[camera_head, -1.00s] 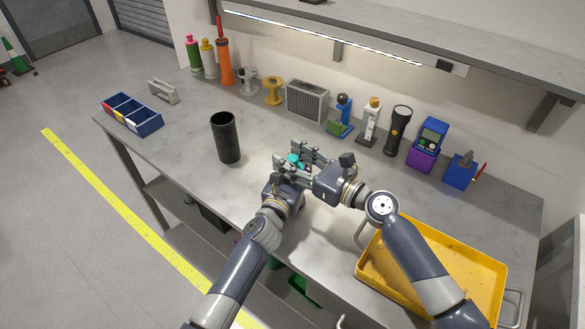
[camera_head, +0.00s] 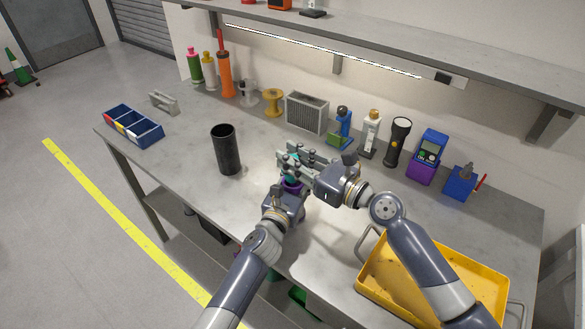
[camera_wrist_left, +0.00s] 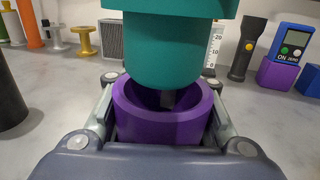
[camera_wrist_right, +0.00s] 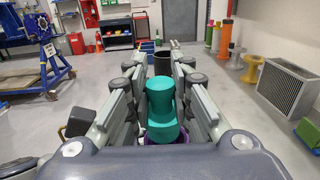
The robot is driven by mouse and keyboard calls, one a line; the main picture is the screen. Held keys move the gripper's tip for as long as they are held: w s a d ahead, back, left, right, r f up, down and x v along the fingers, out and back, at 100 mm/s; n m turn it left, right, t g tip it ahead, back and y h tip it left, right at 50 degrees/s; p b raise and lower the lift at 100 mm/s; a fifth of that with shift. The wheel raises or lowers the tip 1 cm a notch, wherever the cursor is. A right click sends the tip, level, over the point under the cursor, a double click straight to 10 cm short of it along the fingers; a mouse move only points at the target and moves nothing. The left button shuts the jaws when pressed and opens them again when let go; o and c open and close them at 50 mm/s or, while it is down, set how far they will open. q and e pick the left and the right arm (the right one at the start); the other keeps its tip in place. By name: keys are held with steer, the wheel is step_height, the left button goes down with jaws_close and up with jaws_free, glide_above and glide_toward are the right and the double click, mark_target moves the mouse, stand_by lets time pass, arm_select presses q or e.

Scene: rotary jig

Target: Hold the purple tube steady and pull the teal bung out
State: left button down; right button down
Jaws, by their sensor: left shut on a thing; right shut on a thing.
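The purple tube (camera_wrist_left: 165,122) stands upright between the fingers of my left gripper, which is shut on it; the tube also shows in the head view (camera_head: 292,186). The teal bung (camera_wrist_left: 172,50) is above the tube in the left wrist view. Its rounded lower end is at the tube's mouth, with the hollow inside showing below it. My right gripper (camera_head: 284,160) is shut on the bung, which shows between its fingers in the right wrist view (camera_wrist_right: 162,110). My left gripper (camera_head: 290,191) is below the right one and partly hidden in the head view.
A black cup (camera_head: 226,150) stands left of my grippers. A blue parts bin (camera_head: 150,138) sits at the left end of the bench. A yellow tray (camera_head: 385,272) lies at the front right. A grey box (camera_head: 307,113), a torch (camera_head: 398,143) and other items line the back.

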step_height(320, 180, up, 6)
steer(key=shift+r, duration=0.1)
arm_select(q)
steer(key=c, duration=1)
jaws_free()
steer(key=shift+c, duration=0.2)
steer(key=shift+s, duration=0.1)
